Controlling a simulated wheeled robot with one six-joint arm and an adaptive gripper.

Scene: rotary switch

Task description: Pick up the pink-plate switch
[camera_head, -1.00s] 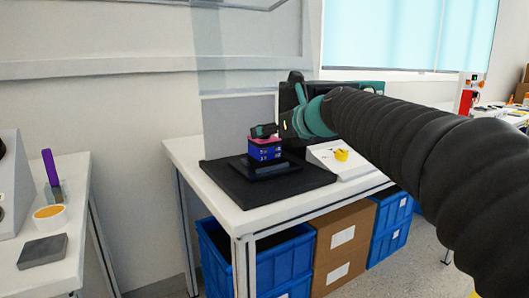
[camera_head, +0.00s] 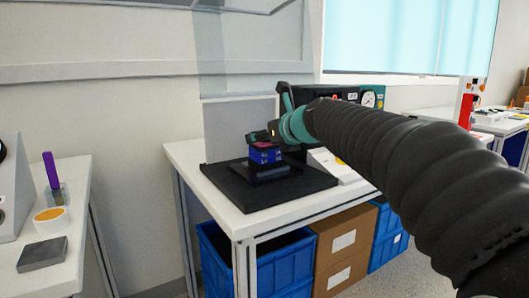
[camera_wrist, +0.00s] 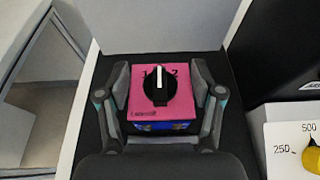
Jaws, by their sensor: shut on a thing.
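The pink-plate switch (camera_wrist: 168,98) has a pink top marked 1 and 2, a black rotary knob with a white pointer, and a blue body. In the wrist view it sits between the two fingers of my gripper (camera_wrist: 163,97), which flank its left and right sides. My gripper is shut on it. In the head view, the switch (camera_head: 265,156) shows its blue body just above a black base on a black mat (camera_head: 225,182). My gripper (camera_head: 264,141) covers much of its top. I cannot tell whether the switch touches the base.
A white sloped box with a yellow knob (camera_wrist: 312,158) stands to the right. A dark panel with a gauge (camera_head: 368,99) is behind my arm. Blue bins (camera_head: 270,268) and cardboard boxes (camera_head: 342,245) stand under the white table (camera_head: 225,217). A side table (camera_head: 75,215) is at left.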

